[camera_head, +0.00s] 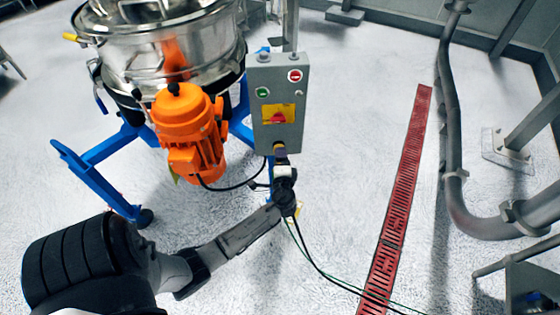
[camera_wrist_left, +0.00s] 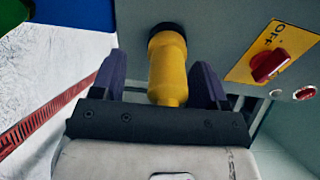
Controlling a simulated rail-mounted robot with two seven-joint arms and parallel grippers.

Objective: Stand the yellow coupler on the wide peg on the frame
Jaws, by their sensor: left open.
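The yellow coupler (camera_wrist_left: 168,68) has a dark collar at its far end and meets, or is very close to, the face of the grey control box (camera_head: 277,90). In the left wrist view it lies between the two purple fingers of my left gripper (camera_wrist_left: 161,62). The fingers are open, with a visible gap on each side of the coupler. In the head view my left gripper (camera_head: 280,158) is at the lower edge of the box, and the coupler is mostly hidden there. The frame (camera_head: 100,150) is blue; I cannot make out the wide peg. My right gripper is not in view.
The orange motor (camera_head: 190,125) and steel sifter drum (camera_head: 165,45) stand left of the box. A red switch (camera_wrist_left: 268,65) on a yellow plate is near the fingers. A dark cable hangs beside the motor. Open floor lies right, with a red drain grate (camera_head: 400,200).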

